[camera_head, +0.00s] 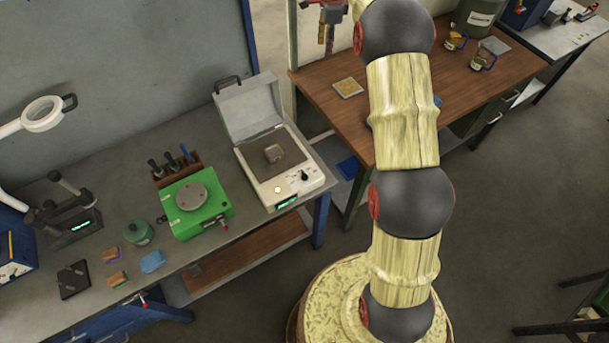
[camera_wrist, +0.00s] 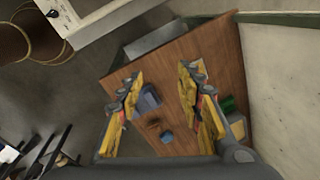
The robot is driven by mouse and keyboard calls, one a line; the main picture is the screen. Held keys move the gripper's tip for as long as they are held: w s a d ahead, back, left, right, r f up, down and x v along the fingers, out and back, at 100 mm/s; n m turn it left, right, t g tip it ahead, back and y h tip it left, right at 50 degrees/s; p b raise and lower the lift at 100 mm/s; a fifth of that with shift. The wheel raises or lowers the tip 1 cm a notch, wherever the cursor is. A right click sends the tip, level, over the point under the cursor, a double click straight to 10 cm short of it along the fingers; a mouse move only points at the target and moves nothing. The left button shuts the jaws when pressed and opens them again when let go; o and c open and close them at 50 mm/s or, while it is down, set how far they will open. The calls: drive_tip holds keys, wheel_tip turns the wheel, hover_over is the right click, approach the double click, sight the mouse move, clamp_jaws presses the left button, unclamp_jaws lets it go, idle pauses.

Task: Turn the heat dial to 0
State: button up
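The cream furnace (camera_head: 262,190) stands on the grey workbench in the head view, its lid (camera_head: 249,105) raised. A pale round button (camera_head: 277,189) and a green-lit display (camera_head: 288,202) are nearby. My gripper (camera_wrist: 160,84) shows in the wrist view with its yellow fingers apart and nothing between them.
A green device (camera_head: 196,204) with a round plate stands left of the furnace. A wooden tool rack (camera_head: 177,168) is behind it. A wooden table (camera_head: 383,88) is at the back right. The floor at right is largely clear.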

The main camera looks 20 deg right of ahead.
drive_tip(key=shift+o, duration=0.4)
drive_tip(key=s+a+f+n+g+b, duration=0.1)
drive_tip(key=s+a+f+n+b, duration=0.1)
drive_tip(key=s+a+f, duration=0.8)
drive_tip(key=shift+s+a+f+b, duration=0.2)
drive_tip(key=shift+a+f+b, duration=0.5)
drive_tip(key=shift+f+b, duration=0.25)
drive_tip(key=n+g+b, duration=0.1)
drive_tip(key=n, duration=0.2)
hover_over(305, 174)
wheel_tip(305, 174, down, 14)
drive_tip(key=shift+r, duration=0.15)
drive_tip(key=shift+w+f, duration=0.1)
drive_tip(key=shift+f, duration=3.75)
drive_tip(key=c, duration=0.3)
drive_tip(key=c, duration=0.7)
clamp_jaws()
